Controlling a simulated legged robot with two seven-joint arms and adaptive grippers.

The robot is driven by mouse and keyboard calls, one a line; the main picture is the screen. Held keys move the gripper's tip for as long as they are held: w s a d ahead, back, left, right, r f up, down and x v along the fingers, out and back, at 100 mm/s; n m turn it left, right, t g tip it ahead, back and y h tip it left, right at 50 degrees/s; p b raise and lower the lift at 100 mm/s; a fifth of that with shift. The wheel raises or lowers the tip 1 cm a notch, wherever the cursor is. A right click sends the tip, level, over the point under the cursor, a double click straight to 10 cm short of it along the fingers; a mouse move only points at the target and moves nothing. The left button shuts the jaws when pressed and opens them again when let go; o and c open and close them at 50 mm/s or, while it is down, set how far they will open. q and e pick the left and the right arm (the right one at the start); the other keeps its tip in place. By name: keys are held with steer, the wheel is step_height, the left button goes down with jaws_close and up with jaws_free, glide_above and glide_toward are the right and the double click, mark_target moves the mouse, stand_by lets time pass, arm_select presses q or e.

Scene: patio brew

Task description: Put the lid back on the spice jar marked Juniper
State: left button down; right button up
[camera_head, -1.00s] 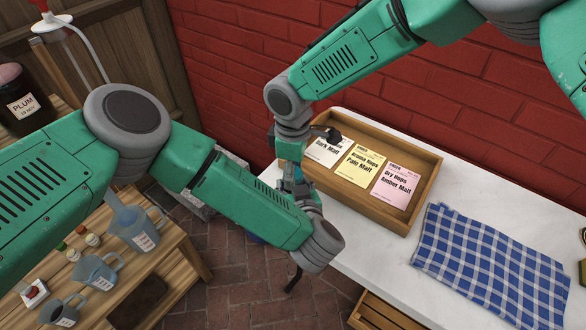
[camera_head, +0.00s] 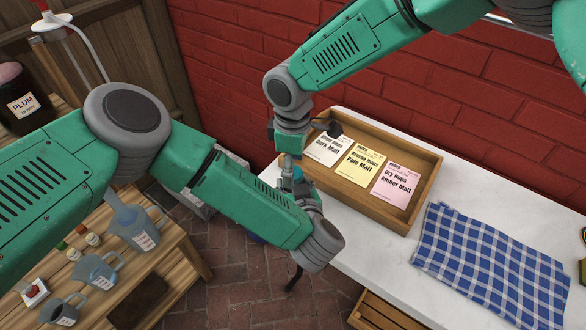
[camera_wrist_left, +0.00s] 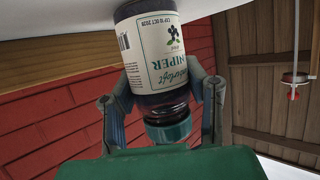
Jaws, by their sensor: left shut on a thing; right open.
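The Juniper spice jar (camera_wrist_left: 160,55) is large in the left wrist view, its label reading "NIPER". My left gripper (camera_wrist_left: 164,92) is shut on the jar's sides, one finger on each side. A dark green lid (camera_wrist_left: 168,130) shows at the jar's end nearest the gripper's palm, in line with the jar. I cannot tell if it is fully seated. In the head view, my right gripper (camera_head: 290,172) is open, pointing down just above the left wrist. The jar and the left gripper are mostly hidden there behind my left arm.
A wooden tray (camera_head: 418,206) with several seed-like packets stands on the white counter (camera_head: 385,255). A blue checked cloth (camera_head: 490,265) lies to its right. At left, a wooden table (camera_head: 180,270) holds jugs and small bottles. Brick floor lies between them.

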step_height(320, 180, up, 10)
steer(key=shift+r, duration=0.2)
steer(key=shift+w, duration=0.1)
arm_select(q)
steer(key=c, duration=0.8)
jaws_free()
steer(key=shift+c, duration=0.2)
steer(key=shift+s, duration=0.1)
steer(key=v, duration=1.1)
steer(key=shift+s, duration=0.35)
steer(key=shift+d+r, duration=0.1)
steer(key=shift+d, duration=0.05)
